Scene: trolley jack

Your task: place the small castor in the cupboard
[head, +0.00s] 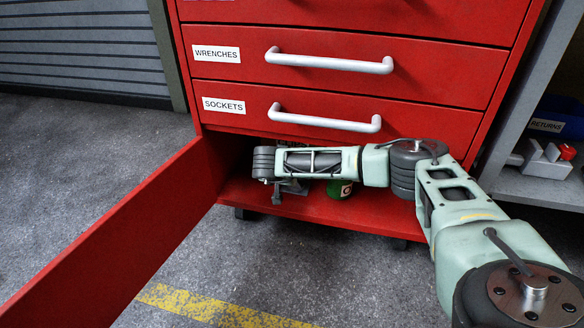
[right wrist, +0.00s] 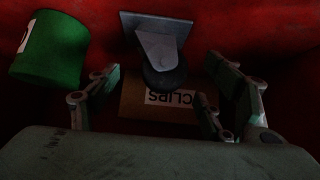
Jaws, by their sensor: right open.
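The small castor, a dark wheel in a grey fork with a flat plate (right wrist: 157,42), shows in the right wrist view inside the red cupboard. My right gripper (right wrist: 158,82) is open, with its fingers spread on both sides of the castor's wheel. I see no finger touching it. In the head view my right arm reaches into the low compartment of the red cupboard (head: 350,208), and the gripper area there is small and partly hidden by the arm. The cupboard's door (head: 125,225) stands open at the left. My left gripper is not in view.
A green can (right wrist: 50,47) stands beside the castor, also visible in the head view (head: 340,189). A cardboard box labelled CLIPS (right wrist: 132,103) is close by the wheel. Shut drawers labelled WRENCHES (head: 230,70) and SOCKETS (head: 240,104) are above. A grey shelf is at the right.

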